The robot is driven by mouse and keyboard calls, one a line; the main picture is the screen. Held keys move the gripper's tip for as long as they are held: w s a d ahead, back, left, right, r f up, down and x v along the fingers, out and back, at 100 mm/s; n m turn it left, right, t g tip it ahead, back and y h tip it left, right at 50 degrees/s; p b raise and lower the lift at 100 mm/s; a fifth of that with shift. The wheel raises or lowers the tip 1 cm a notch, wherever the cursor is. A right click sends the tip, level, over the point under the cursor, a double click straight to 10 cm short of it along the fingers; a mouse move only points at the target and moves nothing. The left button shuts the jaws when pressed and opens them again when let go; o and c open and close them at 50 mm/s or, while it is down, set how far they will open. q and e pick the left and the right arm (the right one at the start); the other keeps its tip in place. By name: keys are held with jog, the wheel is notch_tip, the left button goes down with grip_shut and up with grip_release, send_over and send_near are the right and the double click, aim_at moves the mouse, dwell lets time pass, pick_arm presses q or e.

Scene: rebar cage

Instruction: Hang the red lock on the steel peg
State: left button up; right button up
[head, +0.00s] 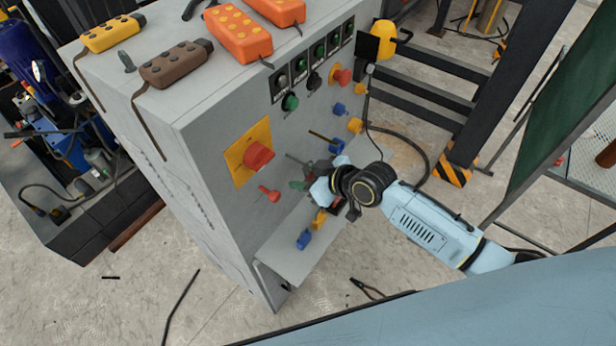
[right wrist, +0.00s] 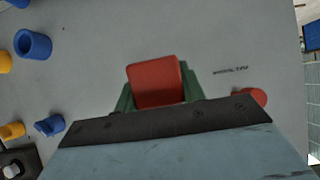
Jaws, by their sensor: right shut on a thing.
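In the right wrist view a red block-shaped lock (right wrist: 155,82) sits between the green fingers of my right gripper (right wrist: 158,95), which is shut on it. The grey panel face lies behind it; whether the lock touches the panel cannot be told. In the head view my right gripper (head: 304,184) is close to the cabinet's front, left of my pale blue wrist, and the lock is mostly hidden. A thin grey rod (head: 297,160) shows just above the fingers; I cannot tell if it is the steel peg. My left gripper is not in view.
The grey cabinet (head: 215,200) carries a red knob on a yellow plate (head: 238,165) and a smaller red piece (head: 268,193) left of the gripper. Blue (head: 303,239) and yellow (head: 318,219) pieces are below. A lower ledge (head: 285,262) juts out. Orange pendants (head: 238,36) lie on top.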

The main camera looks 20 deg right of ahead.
jog(key=o, duration=1.1)
jog(key=shift+a+r, duration=0.15)
jog(key=shift+a, duration=0.15)
jog(key=shift+s+d+r, duration=0.1)
jog(key=shift+d+r, duration=0.1)
jog(key=shift+r, duration=0.05)
jog(key=v, duration=1.3)
jog(key=shift+d+f+p, duration=0.2)
jog(key=shift+f+p, duration=0.1)
jog(key=shift+p, duration=0.1)
